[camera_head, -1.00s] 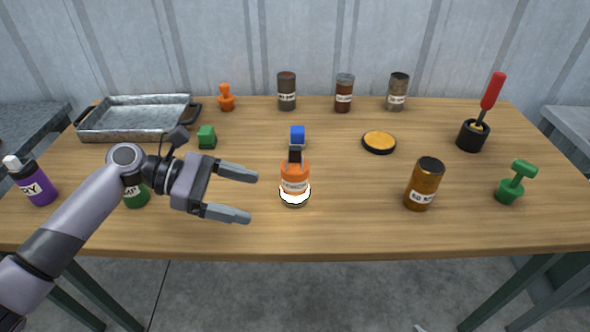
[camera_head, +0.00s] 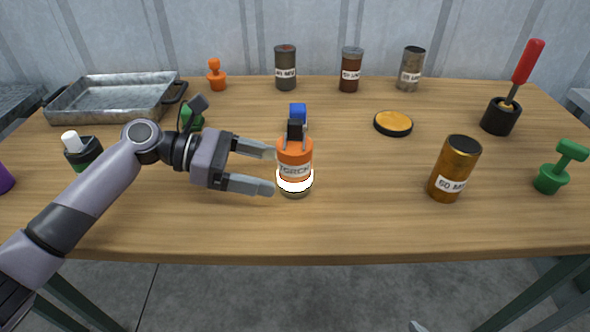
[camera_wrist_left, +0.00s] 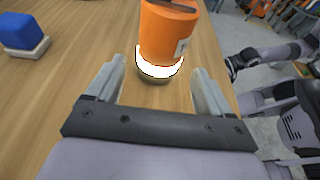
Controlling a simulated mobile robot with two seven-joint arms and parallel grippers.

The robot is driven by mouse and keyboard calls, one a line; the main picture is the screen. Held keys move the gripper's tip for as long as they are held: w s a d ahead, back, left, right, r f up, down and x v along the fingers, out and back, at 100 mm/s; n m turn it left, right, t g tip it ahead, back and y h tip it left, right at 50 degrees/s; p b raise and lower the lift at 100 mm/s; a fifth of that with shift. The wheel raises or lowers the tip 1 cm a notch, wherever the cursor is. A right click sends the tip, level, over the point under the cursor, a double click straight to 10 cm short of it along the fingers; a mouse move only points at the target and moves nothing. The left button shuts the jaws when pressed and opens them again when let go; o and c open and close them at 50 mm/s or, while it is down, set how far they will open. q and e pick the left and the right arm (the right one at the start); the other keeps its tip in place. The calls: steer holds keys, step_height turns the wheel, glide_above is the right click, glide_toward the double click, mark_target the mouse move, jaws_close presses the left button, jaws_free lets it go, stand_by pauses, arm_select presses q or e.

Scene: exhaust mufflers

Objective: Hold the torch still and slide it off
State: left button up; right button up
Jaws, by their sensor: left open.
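The torch (camera_head: 294,158) is an orange cylinder labelled TORCH with a dark top and a bright white band near its base. It stands upright near the middle of the table (camera_head: 340,225). My left gripper (camera_head: 272,169) is open, its two fingers pointing at the torch from the left, with the tips close to its side. In the left wrist view the torch (camera_wrist_left: 168,30) stands just ahead, between the lines of the two open fingers (camera_wrist_left: 157,85). Whether the tips touch it I cannot tell.
A blue block (camera_head: 298,112) on a pale base stands behind the torch. An amber can (camera_head: 456,165) and a black-rimmed yellow disc (camera_head: 393,123) are to the right. A metal tray (camera_head: 115,100) is at back left. The table in front of the torch is clear.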

mark_target(280, 171)
arm_select(q)
steer(key=p+x, duration=0.1)
steer(key=x, duration=0.2)
steer(key=shift+d+r+p, duration=0.1)
steer(key=shift+d+p, duration=0.15)
steer(key=shift+p, duration=0.15)
steer(key=shift+d, duration=0.3)
steer(key=shift+d+f, duration=0.4)
steer(key=c, duration=0.6)
steer(key=shift+c, duration=0.2)
